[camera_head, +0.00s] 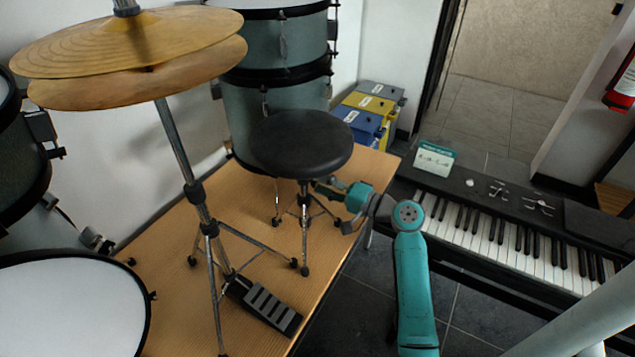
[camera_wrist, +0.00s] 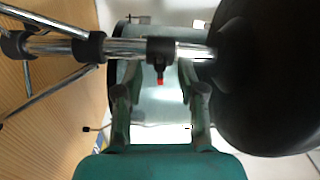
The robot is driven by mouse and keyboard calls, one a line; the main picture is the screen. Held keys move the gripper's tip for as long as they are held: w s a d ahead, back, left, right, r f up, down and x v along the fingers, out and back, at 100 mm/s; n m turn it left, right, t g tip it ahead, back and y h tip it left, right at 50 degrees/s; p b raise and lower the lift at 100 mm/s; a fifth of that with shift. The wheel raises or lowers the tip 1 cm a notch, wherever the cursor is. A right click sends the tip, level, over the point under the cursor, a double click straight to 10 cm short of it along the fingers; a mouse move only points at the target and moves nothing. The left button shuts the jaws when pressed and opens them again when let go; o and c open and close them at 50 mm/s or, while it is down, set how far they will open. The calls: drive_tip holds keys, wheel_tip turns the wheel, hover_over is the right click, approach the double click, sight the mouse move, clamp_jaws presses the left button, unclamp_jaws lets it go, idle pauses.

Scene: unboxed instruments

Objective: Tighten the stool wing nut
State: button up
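The stool (camera_head: 300,143) has a round black seat and a chrome post on splayed legs, and stands on the wooden platform. In the wrist view its seat (camera_wrist: 265,80) is at the right, and its post runs sideways with a black collar (camera_wrist: 160,50). A small wing nut (camera_wrist: 160,76) with a red part sticks out of that collar towards my gripper. My gripper (camera_wrist: 160,92) is open and empty, one finger on each side of the wing nut, with gaps on both sides. In the head view my gripper (camera_head: 322,187) is beside the post under the seat; the wing nut cannot be made out there.
A cymbal stand (camera_head: 198,215) with a pedal (camera_head: 262,304) stands left of the stool on the wooden platform (camera_head: 165,235). Grey-green drums (camera_head: 275,105) stand behind. A keyboard (camera_head: 520,240) is at the right. Blue and yellow boxes (camera_head: 370,105) stand at the back.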

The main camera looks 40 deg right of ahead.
drive_tip(key=v, duration=0.6)
idle(0.3)
drive_tip(key=shift+a, duration=0.1)
idle(0.3)
